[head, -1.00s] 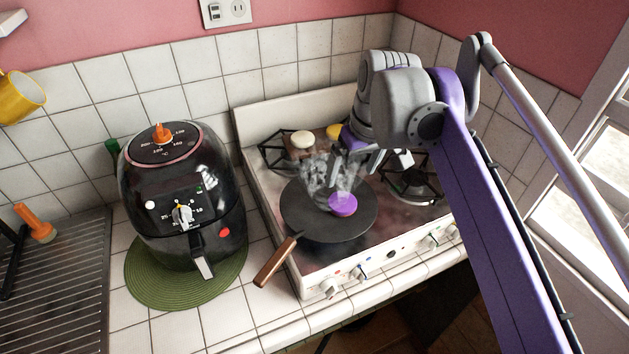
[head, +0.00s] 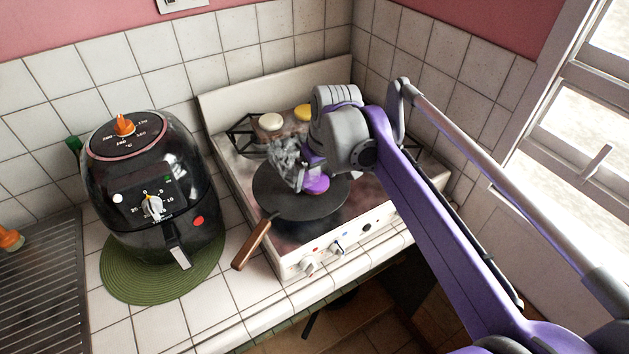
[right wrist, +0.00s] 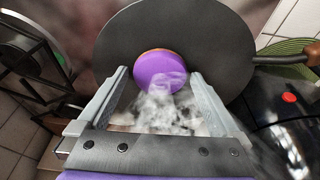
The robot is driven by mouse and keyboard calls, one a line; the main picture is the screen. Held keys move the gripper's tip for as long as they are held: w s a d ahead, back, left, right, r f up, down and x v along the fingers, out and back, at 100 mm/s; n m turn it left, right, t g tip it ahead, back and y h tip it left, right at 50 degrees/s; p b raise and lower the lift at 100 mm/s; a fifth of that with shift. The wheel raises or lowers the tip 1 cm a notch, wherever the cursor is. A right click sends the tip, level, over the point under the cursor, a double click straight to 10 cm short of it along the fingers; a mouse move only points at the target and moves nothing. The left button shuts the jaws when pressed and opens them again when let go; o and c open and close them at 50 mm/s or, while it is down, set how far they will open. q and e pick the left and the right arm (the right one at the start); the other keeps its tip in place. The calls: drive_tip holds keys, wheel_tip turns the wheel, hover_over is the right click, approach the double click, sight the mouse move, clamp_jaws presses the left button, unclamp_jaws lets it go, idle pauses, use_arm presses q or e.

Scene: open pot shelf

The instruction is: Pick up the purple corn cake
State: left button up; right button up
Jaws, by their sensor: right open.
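The purple corn cake (head: 316,184) is a small round disc lying on a flat dark pan (head: 290,208) on the stove. In the right wrist view the purple corn cake (right wrist: 160,70) lies on the pan (right wrist: 215,40), just beyond and between my fingertips. My right gripper (right wrist: 158,85) is open, with nothing between its fingers. In the head view my right gripper (head: 303,168) is close above the cake, partly hidden by steam and its own wrist. My left gripper is not in view.
Behind the pan, a white cake (head: 270,121) and a yellow cake (head: 303,112) lie on the stove's back part. A black air fryer (head: 150,195) stands on a green mat (head: 120,285) to the left. The pan's wooden handle (head: 252,245) points toward the front edge.

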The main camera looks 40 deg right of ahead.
sight(316, 180)
drive_tip(key=shift+c, duration=0.2)
drive_tip(key=c, duration=1.3)
wheel_tip(316, 180, up, 10)
drive_tip(key=shift+r+p, duration=0.1)
drive_tip(key=shift+p, duration=0.2)
